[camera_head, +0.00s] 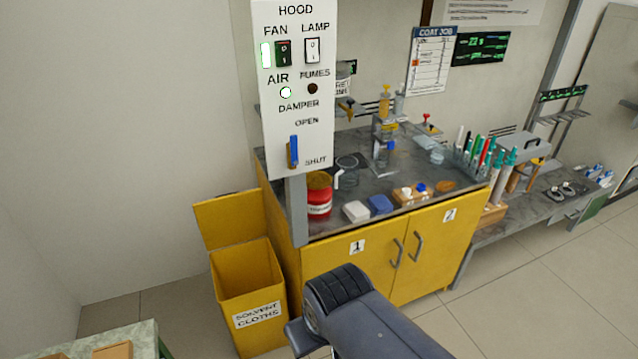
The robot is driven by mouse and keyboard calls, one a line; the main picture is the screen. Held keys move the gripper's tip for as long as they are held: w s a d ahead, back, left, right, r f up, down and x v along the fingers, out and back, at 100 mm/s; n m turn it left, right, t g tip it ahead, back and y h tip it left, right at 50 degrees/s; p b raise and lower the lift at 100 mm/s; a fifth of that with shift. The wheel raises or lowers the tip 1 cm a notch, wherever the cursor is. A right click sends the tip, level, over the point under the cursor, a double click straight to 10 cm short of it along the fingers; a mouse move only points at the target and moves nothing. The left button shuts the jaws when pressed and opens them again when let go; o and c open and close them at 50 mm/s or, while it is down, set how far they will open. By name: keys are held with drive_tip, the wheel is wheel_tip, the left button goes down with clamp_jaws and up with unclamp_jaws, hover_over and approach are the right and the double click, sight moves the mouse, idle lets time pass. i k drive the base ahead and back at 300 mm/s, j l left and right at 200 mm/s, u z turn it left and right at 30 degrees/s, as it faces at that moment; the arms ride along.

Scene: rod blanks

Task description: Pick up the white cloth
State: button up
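A small folded white cloth (357,211) lies on the grey bench top (336,225) near its front edge, above the yellow door marked 1. A blue folded cloth (380,204) lies just to its right. A red can (319,195) stands to its left. A dark link of my arm shows at the bottom centre, in front of the yellow cabinet and well short of the cloth. My gripper's fingers are not in view.
A white hood switch panel (297,130) on a grey post rises at the bench's left front corner. A yellow open-lidded bin (247,279) labelled solvent cloths stands left of the cabinet (330,252). Blocks (410,193), a glass jar (347,168) and pens crowd the bench. Tiled floor is clear at right.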

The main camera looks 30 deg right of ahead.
sight(356, 213)
drive_tip(key=i+l, duration=0.25)
drive_tip(key=l, duration=0.2)
drive_tip(key=i+l+z, duration=0.1)
drive_tip(key=i+l, duration=0.15)
drive_tip(key=l, duration=0.2)
drive_tip(key=i+l, duration=0.25)
drive_tip(key=l, duration=0.15)
drive_tip(key=i+l, duration=0.25)
drive_tip(key=l, duration=0.15)
drive_tip(key=l+z, duration=0.05)
